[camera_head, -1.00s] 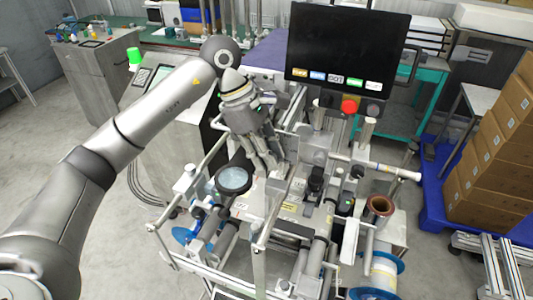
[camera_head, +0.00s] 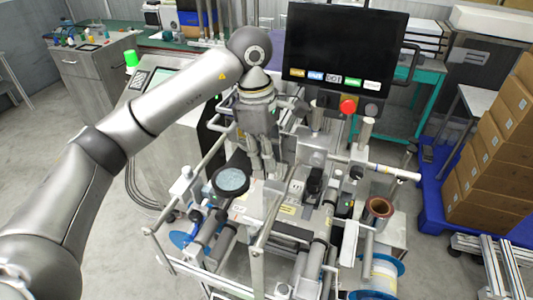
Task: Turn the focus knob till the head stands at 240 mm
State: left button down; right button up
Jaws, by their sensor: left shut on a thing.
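My left gripper (camera_head: 268,172) reaches down into the middle of the film machine (camera_head: 290,207). Its fingers are shut on a small part there, in the place of the focus knob; the fingers cover that part. The grey head block (camera_head: 312,146) stands just right of the fingers. I cannot read any height scale or millimetre value. My right gripper is out of view.
A round magnifier (camera_head: 231,181) stands left of the fingers. A red button (camera_head: 348,105) sits below the monitor. A brown ring (camera_head: 379,208) and a blue-flanged reel (camera_head: 385,270) are at the right. Cardboard boxes (camera_head: 490,160) stand on a blue pallet farther right.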

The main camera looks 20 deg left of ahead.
pick_arm(q)
jog(key=c, duration=1.4)
grip_release()
jog(key=shift+s+f, duration=0.25)
jog(key=shift+s, duration=0.05)
jog(key=shift+c, duration=0.2)
jog(key=shift+s+r, duration=0.1)
jog(key=shift+r, duration=0.05)
jog(key=shift+r, duration=0.15)
jog(key=shift+w+r, duration=0.2)
jog(key=shift+r, duration=0.15)
notch_tip(320, 180, up, 11)
jog(key=a, duration=0.1)
jog(key=shift+a, duration=0.25)
